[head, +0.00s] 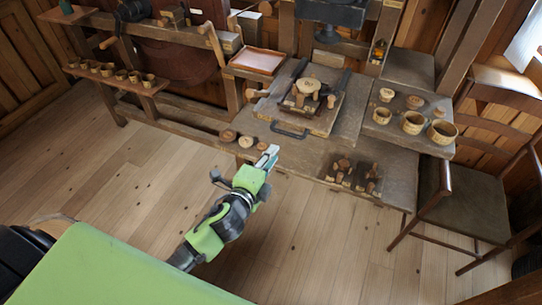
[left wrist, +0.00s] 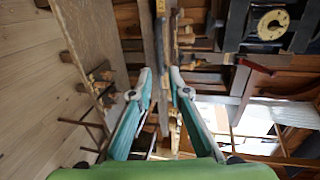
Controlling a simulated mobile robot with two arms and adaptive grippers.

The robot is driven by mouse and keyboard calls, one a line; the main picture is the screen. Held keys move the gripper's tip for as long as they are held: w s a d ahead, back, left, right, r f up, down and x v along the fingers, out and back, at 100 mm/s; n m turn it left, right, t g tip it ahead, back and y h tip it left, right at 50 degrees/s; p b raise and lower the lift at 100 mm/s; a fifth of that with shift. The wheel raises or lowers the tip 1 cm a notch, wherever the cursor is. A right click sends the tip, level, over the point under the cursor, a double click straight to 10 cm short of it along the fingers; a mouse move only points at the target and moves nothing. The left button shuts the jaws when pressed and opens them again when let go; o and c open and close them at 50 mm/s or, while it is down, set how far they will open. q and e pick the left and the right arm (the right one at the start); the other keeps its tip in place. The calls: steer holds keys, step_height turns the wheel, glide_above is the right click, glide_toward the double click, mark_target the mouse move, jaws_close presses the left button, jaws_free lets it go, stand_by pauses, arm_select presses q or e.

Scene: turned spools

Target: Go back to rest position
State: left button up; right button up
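My left arm reaches in from the bottom of the head view. Its left gripper (head: 268,157) is at the front edge of the wooden bench (head: 330,145), close to a few small round wooden pieces (head: 228,135). In the left wrist view the two fingers of the left gripper (left wrist: 162,75) stand apart with a gap between the tips, and nothing is held. Whether the gripper touches the bench cannot be told. My right gripper is in neither view.
A turned wooden piece (head: 307,87) sits in a fixture on the bench. Wooden cups (head: 413,122) stand at the right, and several more (head: 121,75) stand on a left shelf. A chair (head: 460,200) is at the right. The floor (head: 110,170) in front is clear.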

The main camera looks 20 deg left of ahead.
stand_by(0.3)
arm_select(q)
steer(key=s+a+f+n+g+b, duration=0.15)
steer(key=s+f, duration=0.35)
steer(key=f, duration=0.7)
steer(key=s+a+f+n+g, duration=0.1)
steer(key=s+f+n+g, duration=0.3)
steer(key=f, duration=0.7)
steer(key=s+a+f+n+g+b, duration=0.15)
steer(key=s+f, duration=0.45)
steer(key=f, duration=0.6)
steer(key=s+f+n+g, duration=0.2)
steer(key=s+f, duration=0.4)
steer(key=s, duration=0.5)
steer(key=s+f+n+g+b, duration=0.1)
steer(key=s+f+n+g, duration=0.2)
steer(key=s+f, duration=0.4)
steer(key=s+f+n+g, duration=0.2)
steer(key=s+f+n, duration=0.2)
steer(key=s, duration=1.1)
step_height(320, 180, down, 3)
steer(key=shift+d+r+g+y+b, duration=0.1)
steer(key=shift+d+g+y+b, duration=0.2)
steer(key=shift+d+b, duration=0.15)
